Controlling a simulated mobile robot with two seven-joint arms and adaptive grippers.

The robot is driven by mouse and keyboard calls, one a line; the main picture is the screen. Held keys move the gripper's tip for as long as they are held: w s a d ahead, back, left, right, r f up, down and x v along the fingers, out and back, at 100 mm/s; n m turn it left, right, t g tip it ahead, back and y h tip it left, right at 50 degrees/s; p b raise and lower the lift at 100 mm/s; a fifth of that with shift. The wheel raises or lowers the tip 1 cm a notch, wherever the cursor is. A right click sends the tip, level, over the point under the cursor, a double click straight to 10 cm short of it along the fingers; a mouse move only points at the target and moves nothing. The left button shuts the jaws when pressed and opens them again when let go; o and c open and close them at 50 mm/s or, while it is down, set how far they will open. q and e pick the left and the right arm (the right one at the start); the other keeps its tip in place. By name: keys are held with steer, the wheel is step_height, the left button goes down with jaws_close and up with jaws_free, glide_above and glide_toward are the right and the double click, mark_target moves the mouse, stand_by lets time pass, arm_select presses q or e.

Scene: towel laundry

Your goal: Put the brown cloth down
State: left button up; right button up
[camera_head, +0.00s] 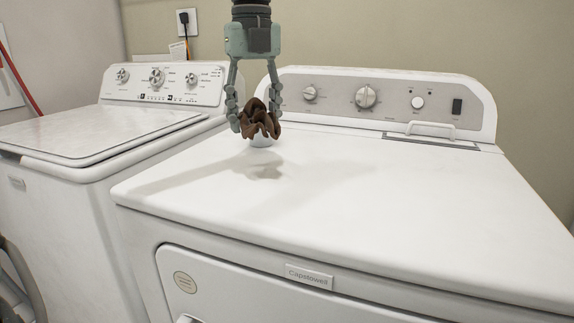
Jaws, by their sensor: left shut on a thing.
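A crumpled brown cloth (259,121) is bunched between the fingers of my left gripper (255,115). The gripper comes down from the top of the picture and is shut on the cloth. The cloth is held above the white top of the right-hand machine (380,190), near its back left part. A shadow lies on the top below and in front of the cloth. A small pale rounded shape shows right under the cloth; I cannot tell what it is. My right gripper is not in view.
A second white machine (100,135) stands to the left, with a control panel and knobs. The right machine's control panel (385,100) rises along its back edge. A handle (430,129) sits on its top at the back right. The rest of that top is clear.

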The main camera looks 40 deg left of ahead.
arm_select(q)
glide_above(284, 180)
step_height(284, 180, down, 4)
steer(key=shift+r, duration=0.1)
step_height(284, 180, down, 4)
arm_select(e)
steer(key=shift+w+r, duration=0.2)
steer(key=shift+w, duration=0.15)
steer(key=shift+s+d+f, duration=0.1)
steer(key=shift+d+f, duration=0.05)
arm_select(q)
steer(key=o, duration=1.1)
steer(key=shift+o, duration=0.2)
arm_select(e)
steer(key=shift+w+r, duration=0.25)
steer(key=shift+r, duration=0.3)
